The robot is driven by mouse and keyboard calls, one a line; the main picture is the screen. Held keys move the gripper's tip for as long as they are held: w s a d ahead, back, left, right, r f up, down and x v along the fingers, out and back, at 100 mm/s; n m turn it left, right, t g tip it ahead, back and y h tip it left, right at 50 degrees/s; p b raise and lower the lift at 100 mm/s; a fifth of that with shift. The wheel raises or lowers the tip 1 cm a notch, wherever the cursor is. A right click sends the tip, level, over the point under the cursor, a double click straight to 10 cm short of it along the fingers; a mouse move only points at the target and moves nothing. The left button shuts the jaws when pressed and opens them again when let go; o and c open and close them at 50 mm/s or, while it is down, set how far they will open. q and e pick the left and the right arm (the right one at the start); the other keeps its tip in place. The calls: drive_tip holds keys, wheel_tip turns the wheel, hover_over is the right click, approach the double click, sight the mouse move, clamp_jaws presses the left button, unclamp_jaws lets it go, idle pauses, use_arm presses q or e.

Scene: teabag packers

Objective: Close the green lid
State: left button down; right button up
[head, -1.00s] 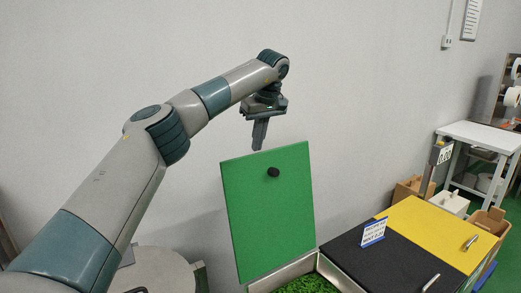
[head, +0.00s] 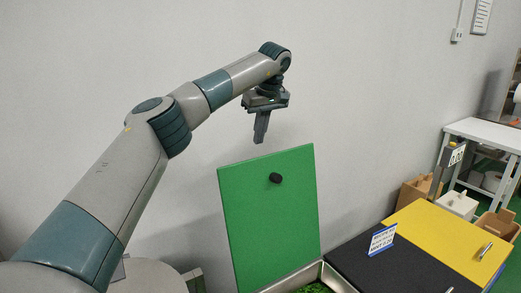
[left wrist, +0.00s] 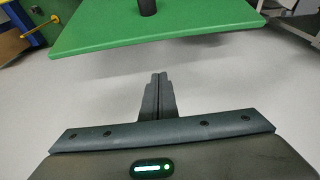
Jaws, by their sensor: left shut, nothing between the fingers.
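The green lid (head: 268,225) stands open, nearly upright, at the back of its bin, with a black knob (head: 275,178) on its face. Green contents (head: 312,287) show at the bottom edge of the head view, in the open bin under the lid. My left gripper (head: 260,138) is shut and empty, pointing down just above the lid's top edge, apart from it. In the left wrist view the shut fingers (left wrist: 158,78) point toward the green lid (left wrist: 150,35), and the knob (left wrist: 147,7) shows at the top. My right gripper is not in view.
A black lid (head: 400,265) and a yellow lid (head: 450,235) lie closed to the right, with a small sign (head: 382,240) on the black one. A white table (head: 488,132) and cardboard boxes (head: 414,190) stand farther right. A wall is behind the lid.

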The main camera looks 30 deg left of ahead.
sight(261, 162)
use_arm(q)
drive_tip(key=f+p, duration=0.1)
drive_tip(key=f, duration=0.2)
drive_tip(key=f+p, duration=0.2)
drive_tip(key=f, duration=0.1)
drive_tip(key=d+f+p, duration=0.1)
drive_tip(key=f+p, duration=0.1)
drive_tip(key=f, duration=0.1)
drive_tip(key=shift+s, duration=0.3)
drive_tip(key=shift+f, duration=0.1)
idle(0.4)
